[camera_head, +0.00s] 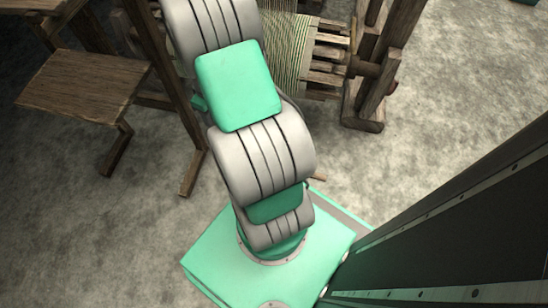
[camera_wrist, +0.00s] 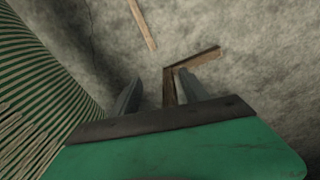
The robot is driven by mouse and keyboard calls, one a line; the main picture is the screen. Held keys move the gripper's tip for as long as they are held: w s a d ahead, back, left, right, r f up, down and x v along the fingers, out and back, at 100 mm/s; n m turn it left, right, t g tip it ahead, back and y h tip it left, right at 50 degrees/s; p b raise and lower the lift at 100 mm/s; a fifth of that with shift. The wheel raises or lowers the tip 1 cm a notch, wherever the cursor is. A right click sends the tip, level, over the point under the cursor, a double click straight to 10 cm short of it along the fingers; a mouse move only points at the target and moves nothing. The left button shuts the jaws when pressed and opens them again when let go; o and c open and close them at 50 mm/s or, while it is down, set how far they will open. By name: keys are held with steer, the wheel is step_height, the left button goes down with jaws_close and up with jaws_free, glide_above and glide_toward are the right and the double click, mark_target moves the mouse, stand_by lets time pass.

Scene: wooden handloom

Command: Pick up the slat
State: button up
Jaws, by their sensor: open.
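A thin, light brown wooden slat (camera_wrist: 142,22) lies on the grey floor near the top of the wrist view. A small brown tip (camera_head: 318,178) beside my arm in the head view may be part of it; I cannot tell. My gripper (camera_wrist: 160,78) is open in the wrist view, its two grey fingers apart, and no slat is between them. The slat lies beyond the fingertips, apart from them. In the head view my gripper is hidden behind my arm.
The wooden handloom's striped threads (camera_wrist: 35,100) are close on the left of the wrist view. A dark angled wooden piece (camera_wrist: 195,62) shows near the fingertips. A loom bench (camera_head: 85,85) stands at left and a loom frame (camera_head: 375,75) at upper right. Bare floor (camera_head: 440,110) lies right.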

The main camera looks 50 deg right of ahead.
steer(key=shift+n+g, duration=0.5)
steer(key=shift+n, duration=0.4)
steer(key=s+d+f, duration=0.4)
steer(key=s+f, duration=0.1)
steer(key=f, duration=0.4)
steer(key=s+d+f, duration=0.3)
steer(key=s+f, duration=0.2)
steer(key=f, duration=0.4)
steer(key=s+d+f+p, duration=0.1)
steer(key=s+d+f, duration=0.3)
steer(key=f, duration=0.6)
steer(key=shift+s+d, duration=0.3)
steer(key=shift+s, duration=0.3)
steer(key=f+b, duration=0.1)
steer(key=f, duration=0.1)
steer(key=f+b, duration=0.2)
steer(key=f, duration=0.1)
steer(key=f+b, duration=0.1)
steer(key=f, duration=0.2)
steer(key=shift+s+a+f+b, duration=0.1)
steer(key=shift+s+b, duration=0.15)
steer(key=shift+b, duration=0.1)
jaws_close()
